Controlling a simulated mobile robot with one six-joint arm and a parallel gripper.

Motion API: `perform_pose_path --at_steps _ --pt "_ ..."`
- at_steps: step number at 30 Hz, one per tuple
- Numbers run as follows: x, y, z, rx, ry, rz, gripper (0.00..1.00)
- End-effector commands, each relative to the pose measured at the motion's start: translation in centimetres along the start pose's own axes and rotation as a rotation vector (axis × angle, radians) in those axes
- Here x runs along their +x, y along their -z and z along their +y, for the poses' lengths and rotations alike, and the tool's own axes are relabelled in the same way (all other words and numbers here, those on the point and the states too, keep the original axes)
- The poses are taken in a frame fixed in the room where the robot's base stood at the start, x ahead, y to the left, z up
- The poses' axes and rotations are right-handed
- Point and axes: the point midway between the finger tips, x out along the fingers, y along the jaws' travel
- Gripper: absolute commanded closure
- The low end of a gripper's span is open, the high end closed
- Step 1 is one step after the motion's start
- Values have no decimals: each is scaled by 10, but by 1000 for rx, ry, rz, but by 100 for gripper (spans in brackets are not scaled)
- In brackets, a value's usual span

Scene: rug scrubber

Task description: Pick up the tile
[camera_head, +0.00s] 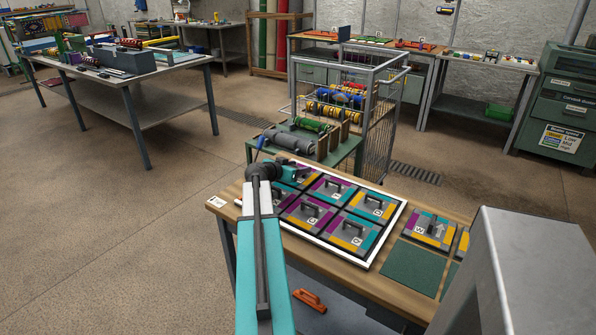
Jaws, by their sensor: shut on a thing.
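A white-framed board (398,222) on the wooden bench holds several square tiles in teal, purple, yellow and grey, each with a dark handle. Clear ones are a back-right tile (371,203), a back-middle tile (333,189), a front-middle tile (308,211) and a front-right tile (352,232). My gripper (300,174) is at the board's back-left corner, shut on a tile there. My teal arm and wrist hide most of that tile and the fingers' contact. I cannot tell whether the held tile is raised.
Right of the board lie a green mat (414,266) and another handled tile (427,231). A grey metal block (520,260) fills the lower right. A green cart (342,157) with spools stands behind the bench. An orange tool (310,300) lies below the bench top.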

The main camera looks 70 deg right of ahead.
Motion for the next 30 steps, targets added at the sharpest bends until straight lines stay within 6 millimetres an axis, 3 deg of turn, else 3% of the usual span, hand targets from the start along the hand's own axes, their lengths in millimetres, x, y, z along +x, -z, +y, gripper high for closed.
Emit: perform_pose_path --at_steps 21,30 --pt "-32 76 -1 0 2 2 83" --pt "-38 87 -1 -1 1 0 83"
